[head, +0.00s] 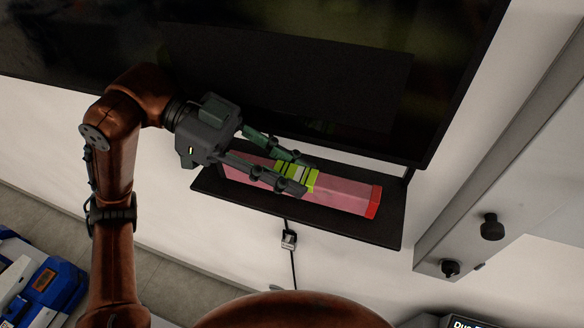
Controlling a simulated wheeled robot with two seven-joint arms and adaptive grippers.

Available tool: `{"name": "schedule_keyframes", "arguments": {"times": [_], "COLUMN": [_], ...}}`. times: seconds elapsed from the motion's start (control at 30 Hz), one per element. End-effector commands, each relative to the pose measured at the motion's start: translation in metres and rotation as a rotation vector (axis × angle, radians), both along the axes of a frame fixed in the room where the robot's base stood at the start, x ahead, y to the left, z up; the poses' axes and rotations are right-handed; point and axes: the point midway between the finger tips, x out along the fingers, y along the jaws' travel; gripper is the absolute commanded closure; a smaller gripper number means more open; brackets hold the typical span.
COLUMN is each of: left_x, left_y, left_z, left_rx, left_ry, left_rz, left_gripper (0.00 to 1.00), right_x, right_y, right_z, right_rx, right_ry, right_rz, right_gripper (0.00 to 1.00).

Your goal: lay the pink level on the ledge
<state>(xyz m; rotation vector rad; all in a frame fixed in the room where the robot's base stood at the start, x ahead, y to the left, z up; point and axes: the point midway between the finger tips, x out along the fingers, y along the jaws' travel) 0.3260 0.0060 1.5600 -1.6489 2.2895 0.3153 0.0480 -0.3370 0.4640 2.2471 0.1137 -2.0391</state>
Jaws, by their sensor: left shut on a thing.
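The pink level (345,193) is a long bar with a red end cap and a yellow-green middle section. It lies along the black ledge (385,222) below the dark screen, over the ledge's surface; I cannot tell whether it rests fully on it. My left gripper (304,177) comes in from the left and is shut on the level at its yellow-green middle, one finger on each side. The level's left end is partly hidden behind the gripper. My right gripper is not in view.
A large dark screen (450,60) hangs right above the ledge. A cable with a small grey box (289,239) hangs below it. A grey beam with black knobs (491,227) is at the right. A blue and white device (40,280) is at lower left.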

Motion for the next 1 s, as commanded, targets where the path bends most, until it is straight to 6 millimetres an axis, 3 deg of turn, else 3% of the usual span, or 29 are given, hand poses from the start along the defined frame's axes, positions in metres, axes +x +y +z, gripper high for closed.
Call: {"name": "schedule_keyframes", "arguments": {"times": [0.13,1.0], "left_x": [-0.0002,-0.0001], "left_y": [0.0000,0.0000], "left_z": [0.0009,-0.0086], "left_rx": [-0.001,-0.001], "left_ry": [-0.001,0.000], "left_rz": [0.000,0.000], "left_gripper": [1.00,1.00], "right_x": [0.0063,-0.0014], "right_y": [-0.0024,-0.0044], "right_z": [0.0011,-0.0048], "right_rx": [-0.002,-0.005], "right_ry": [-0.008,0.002], "right_rz": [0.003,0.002], "right_gripper": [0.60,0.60]}}
